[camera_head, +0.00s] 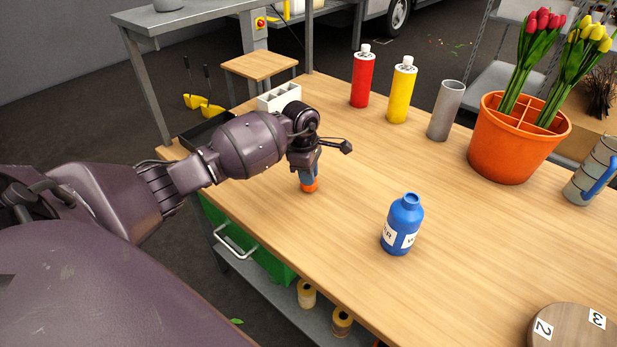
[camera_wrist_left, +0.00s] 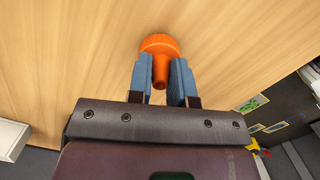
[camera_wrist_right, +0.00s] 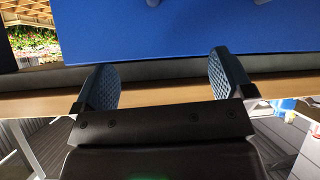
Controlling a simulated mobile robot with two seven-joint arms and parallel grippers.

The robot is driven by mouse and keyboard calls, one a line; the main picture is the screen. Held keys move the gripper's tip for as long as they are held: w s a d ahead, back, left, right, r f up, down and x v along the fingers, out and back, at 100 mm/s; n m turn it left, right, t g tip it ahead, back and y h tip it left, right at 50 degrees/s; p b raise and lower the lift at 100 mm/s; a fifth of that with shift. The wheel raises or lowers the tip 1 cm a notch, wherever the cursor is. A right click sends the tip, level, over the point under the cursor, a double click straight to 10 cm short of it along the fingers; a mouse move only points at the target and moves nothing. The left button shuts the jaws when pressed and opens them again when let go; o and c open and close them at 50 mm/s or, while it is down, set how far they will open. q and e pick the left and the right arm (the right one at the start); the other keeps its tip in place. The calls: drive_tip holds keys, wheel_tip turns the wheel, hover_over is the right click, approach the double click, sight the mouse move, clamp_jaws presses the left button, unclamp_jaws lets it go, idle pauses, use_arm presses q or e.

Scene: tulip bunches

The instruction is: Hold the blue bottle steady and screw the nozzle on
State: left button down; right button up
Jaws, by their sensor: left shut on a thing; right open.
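The blue bottle (camera_head: 403,226) stands upright on the wooden table in the head view, with an open neck and white labels. The orange nozzle (camera_head: 309,187) is at my left gripper (camera_head: 309,176), left of and farther back than the bottle. In the left wrist view the nozzle (camera_wrist_left: 160,47) has its narrow end between the blue fingers and its wide end toward the table. I cannot tell whether it touches the wood. My right gripper (camera_wrist_right: 163,75) is open and empty in its own wrist view, outside the head view.
A red bottle (camera_head: 362,77), a yellow bottle (camera_head: 401,91) and a grey cylinder (camera_head: 445,111) stand at the back. An orange tulip pot (camera_head: 500,150) and a grey mug (camera_head: 592,172) are right. A round numbered wooden piece (camera_head: 572,330) lies front right. The wood around the bottle is clear.

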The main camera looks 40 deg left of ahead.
use_arm(q)
wheel_tip(320, 180, up, 19)
drive_tip(key=p, duration=0.1)
use_arm(e)
drive_tip(key=shift+s+r, duration=0.35)
drive_tip(key=shift+r, duration=0.1)
drive_tip(key=shift+d, duration=0.15)
